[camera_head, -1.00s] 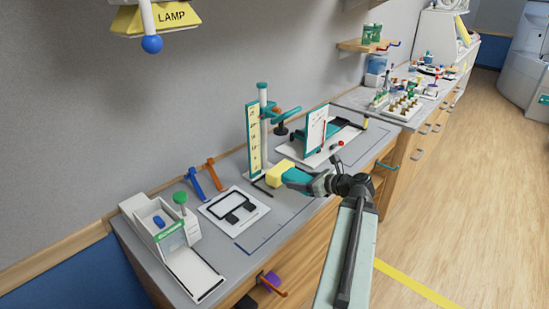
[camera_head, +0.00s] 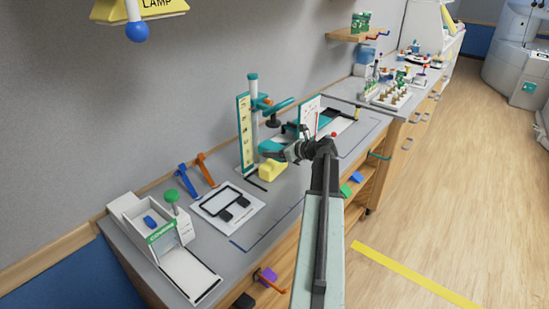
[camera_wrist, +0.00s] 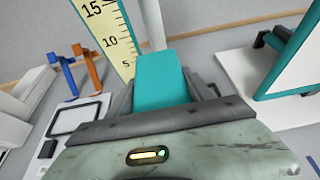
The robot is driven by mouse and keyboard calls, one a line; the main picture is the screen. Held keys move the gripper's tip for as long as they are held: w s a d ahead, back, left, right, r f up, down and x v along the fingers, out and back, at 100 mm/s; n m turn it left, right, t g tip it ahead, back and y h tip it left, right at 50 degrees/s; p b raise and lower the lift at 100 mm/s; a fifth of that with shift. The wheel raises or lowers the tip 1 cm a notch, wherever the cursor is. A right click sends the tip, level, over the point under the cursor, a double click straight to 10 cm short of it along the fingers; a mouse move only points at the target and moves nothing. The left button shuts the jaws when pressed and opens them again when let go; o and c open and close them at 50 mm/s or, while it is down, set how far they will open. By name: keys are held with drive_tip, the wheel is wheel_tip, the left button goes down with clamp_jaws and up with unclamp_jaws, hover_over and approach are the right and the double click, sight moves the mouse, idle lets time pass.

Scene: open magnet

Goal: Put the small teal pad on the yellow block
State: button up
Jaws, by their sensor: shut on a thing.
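My gripper (camera_head: 286,150) is shut on the small teal pad (camera_head: 270,147) above the counter. In the wrist view the pad (camera_wrist: 160,80) sticks out between my dark fingers (camera_wrist: 163,97). The yellow block (camera_head: 272,170) stands on the counter just below the pad in the head view, right of the foot of the ruler stand. The head view does not settle whether pad and block touch. The block is not visible in the wrist view.
The yellow ruler stand (camera_head: 244,133) with its teal arm rises close behind my gripper. A white panel (camera_head: 309,116) stands to the right. A white board with a black frame (camera_head: 228,207) and a white box device (camera_head: 150,222) lie left. Blue and orange clamps (camera_head: 187,180) lean at the wall.

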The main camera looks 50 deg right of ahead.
drive_tip(key=shift+w+d, duration=0.4)
drive_tip(key=shift+w, duration=0.2)
wheel_tip(320, 180, down, 4)
drive_tip(key=b, duration=0.4)
drive_tip(key=shift+r, duration=0.2)
drive_tip(key=shift+f, duration=0.25)
drive_tip(key=o, duration=1.3)
drive_tip(key=shift+r, duration=0.1)
